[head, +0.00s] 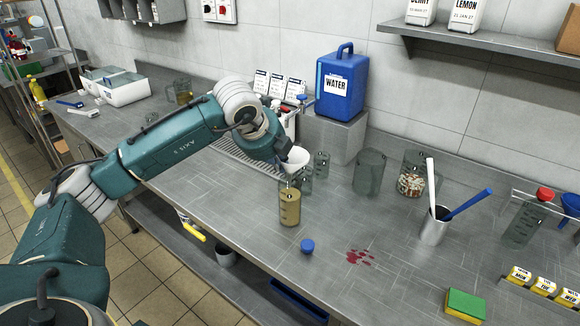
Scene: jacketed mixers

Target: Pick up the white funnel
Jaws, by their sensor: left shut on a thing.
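The white funnel (298,157) is at the middle of the head view, above the worktop, with its wide mouth up. My left arm comes in from the left, and my left gripper (284,150) is shut on the funnel at its left side. The wrist hides most of the fingers. A clear bottle with tan contents (290,206) stands upright just below the funnel. I cannot tell whether the spout touches the bottle's neck. My right gripper is not in view.
Clear containers (369,172) stand behind and to the right. A blue water jug (340,85) sits on a grey block. A blue cap (307,246) and a red spill (359,257) lie in front. A metal cup (434,226) holds tools. A green-yellow sponge (465,306) lies at front right.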

